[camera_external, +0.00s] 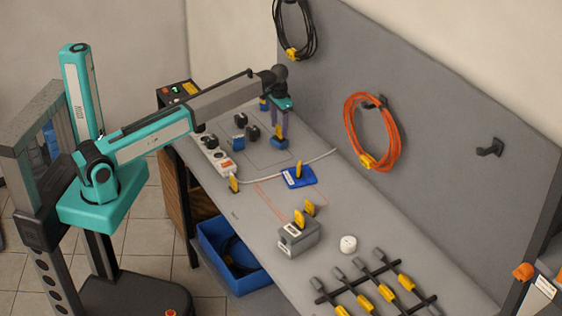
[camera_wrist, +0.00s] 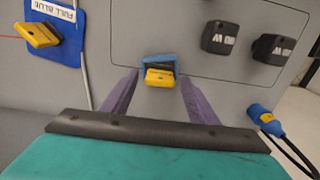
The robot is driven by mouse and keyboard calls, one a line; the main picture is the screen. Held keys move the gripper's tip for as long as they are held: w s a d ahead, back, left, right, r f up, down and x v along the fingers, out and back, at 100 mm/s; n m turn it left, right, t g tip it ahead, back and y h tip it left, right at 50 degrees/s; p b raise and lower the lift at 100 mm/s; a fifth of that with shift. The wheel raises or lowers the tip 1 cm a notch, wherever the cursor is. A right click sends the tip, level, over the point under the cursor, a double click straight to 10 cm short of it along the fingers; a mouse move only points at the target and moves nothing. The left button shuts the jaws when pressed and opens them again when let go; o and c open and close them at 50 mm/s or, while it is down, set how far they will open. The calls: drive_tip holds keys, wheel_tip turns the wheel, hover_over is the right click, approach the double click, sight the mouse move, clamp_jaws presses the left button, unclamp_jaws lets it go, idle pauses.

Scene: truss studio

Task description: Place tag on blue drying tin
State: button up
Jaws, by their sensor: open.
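My gripper (camera_external: 279,140) points down over the far part of the bench with its jaws open. In the wrist view its two purple fingers (camera_wrist: 160,80) stand on either side of a small blue, black and yellow piece (camera_wrist: 159,73); whether they touch it I cannot tell. A flat blue plate (camera_external: 307,183) lies just nearer along the bench, with a yellow tag (camera_external: 298,170) on it. In the wrist view this plate (camera_wrist: 70,45) has a white label reading "FULL BLUE" and the yellow tag (camera_wrist: 38,34) at upper left. I cannot make out a drying tin for certain.
Dark block plugs (camera_external: 252,132) stand left of my gripper, near a white power strip (camera_external: 215,157). A grey box (camera_external: 298,240) with yellow tags and a black rack (camera_external: 370,280) are nearer. A blue crate (camera_external: 210,235) sits below. A grey panel (camera_external: 430,140) borders the bench.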

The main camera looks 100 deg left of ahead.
sight(279, 127)
wheel_tip(279, 127, up, 9)
drive_tip(key=b, duration=0.2)
idle(0.4)
idle(0.7)
